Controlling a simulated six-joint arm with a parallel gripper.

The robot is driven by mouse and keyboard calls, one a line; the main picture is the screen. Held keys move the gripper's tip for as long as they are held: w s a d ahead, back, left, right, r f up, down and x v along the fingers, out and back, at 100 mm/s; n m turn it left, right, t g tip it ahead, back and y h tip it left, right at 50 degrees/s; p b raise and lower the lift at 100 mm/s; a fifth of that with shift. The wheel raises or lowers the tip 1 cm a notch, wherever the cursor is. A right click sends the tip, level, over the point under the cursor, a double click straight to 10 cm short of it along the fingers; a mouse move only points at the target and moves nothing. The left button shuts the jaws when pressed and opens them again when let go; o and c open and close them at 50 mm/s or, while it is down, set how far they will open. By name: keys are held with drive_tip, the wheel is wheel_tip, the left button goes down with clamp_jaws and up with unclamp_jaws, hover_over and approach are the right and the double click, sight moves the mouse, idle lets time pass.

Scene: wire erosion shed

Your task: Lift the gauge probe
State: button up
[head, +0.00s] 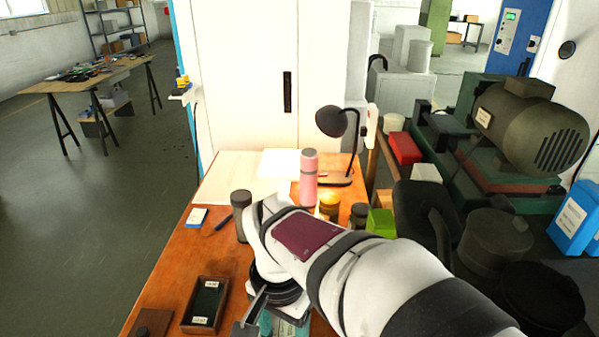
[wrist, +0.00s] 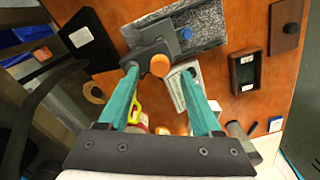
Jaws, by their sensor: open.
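In the wrist view, a dark grey piece with a round orange end (wrist: 160,65) shows between my fingertips, at the edge of a speckled grey stone slab (wrist: 205,16). It may be the gauge probe; I cannot tell for certain. A short blue knob (wrist: 186,33) stands beside it over the slab. My gripper (wrist: 159,72) is open, with its teal fingers either side of the orange end. I cannot tell how far above it they are or whether they touch it. In the head view my arm hides this spot; only part of the teal gripper (head: 265,322) shows.
A dark open tray (head: 205,305) and a brown block (head: 152,323) lie at the table's front left. A pink bottle (head: 309,178), a black lamp (head: 333,122), a yellow jar (head: 329,205) and a green box (head: 381,222) stand behind my arm. The table's left side (head: 180,255) has free room.

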wheel_tip(320, 180, up, 13)
drive_tip(key=shift+r, duration=0.15)
drive_tip(key=s+d+f+y, duration=0.1)
drive_tip(key=s+d+f, duration=0.9)
drive_tip(key=s+f, duration=0.3)
drive_tip(key=shift+s+d+f+y, duration=0.3)
drive_tip(key=shift+s+f+y, duration=0.1)
drive_tip(key=shift+s, duration=0.65)
